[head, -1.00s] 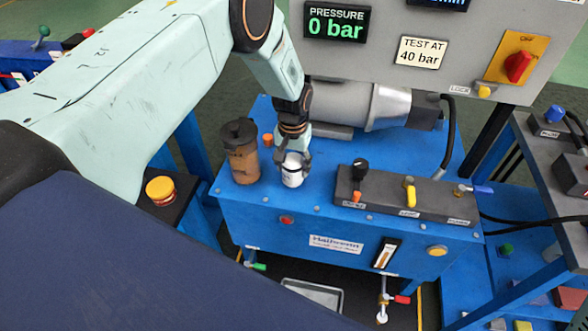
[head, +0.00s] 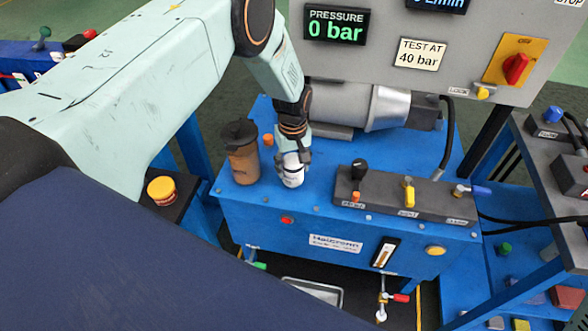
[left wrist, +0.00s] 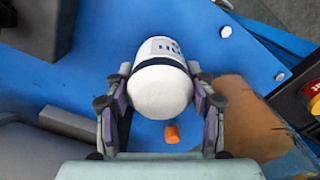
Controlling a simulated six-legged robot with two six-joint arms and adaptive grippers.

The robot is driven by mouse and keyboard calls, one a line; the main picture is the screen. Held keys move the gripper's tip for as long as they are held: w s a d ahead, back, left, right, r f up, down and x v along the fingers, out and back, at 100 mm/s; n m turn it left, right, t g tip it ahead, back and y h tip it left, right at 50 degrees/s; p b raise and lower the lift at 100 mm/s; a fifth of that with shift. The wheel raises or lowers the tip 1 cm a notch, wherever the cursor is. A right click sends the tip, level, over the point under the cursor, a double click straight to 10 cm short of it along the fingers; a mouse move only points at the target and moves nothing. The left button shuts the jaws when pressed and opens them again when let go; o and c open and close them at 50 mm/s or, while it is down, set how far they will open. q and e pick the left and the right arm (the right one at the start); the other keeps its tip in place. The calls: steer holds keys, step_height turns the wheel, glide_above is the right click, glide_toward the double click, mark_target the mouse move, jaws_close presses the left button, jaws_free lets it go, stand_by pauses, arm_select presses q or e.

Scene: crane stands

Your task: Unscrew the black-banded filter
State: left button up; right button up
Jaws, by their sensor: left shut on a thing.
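The filter is a white canister (head: 292,176) standing on the blue power unit; its lower part shows below my left gripper in the head view. In the left wrist view the canister (left wrist: 161,88) lies between the two fingers, with a rounded end, a thin dark line around it and dark lettering. My left gripper (head: 292,158) points down onto its top and is shut on it; the fingers (left wrist: 162,105) touch both sides. The fingers hide much of its upper part in the head view. The right gripper is not in view.
A brown jar with a black lid (head: 241,150) stands close to the left of the filter. A small orange cap (head: 268,140) is behind. A grey valve block (head: 405,196) with levers is to the right. A motor (head: 370,105) and a panel reading 0 bar (head: 337,24) are behind.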

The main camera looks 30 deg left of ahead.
arm_select(q)
steer(key=shift+w+r+n, duration=0.1)
steer(key=shift+w+n, duration=0.1)
steer(key=shift+n, duration=0.1)
steer(key=o, duration=1.5)
steer(key=shift+s, duration=0.15)
steer(key=shift+c, duration=1)
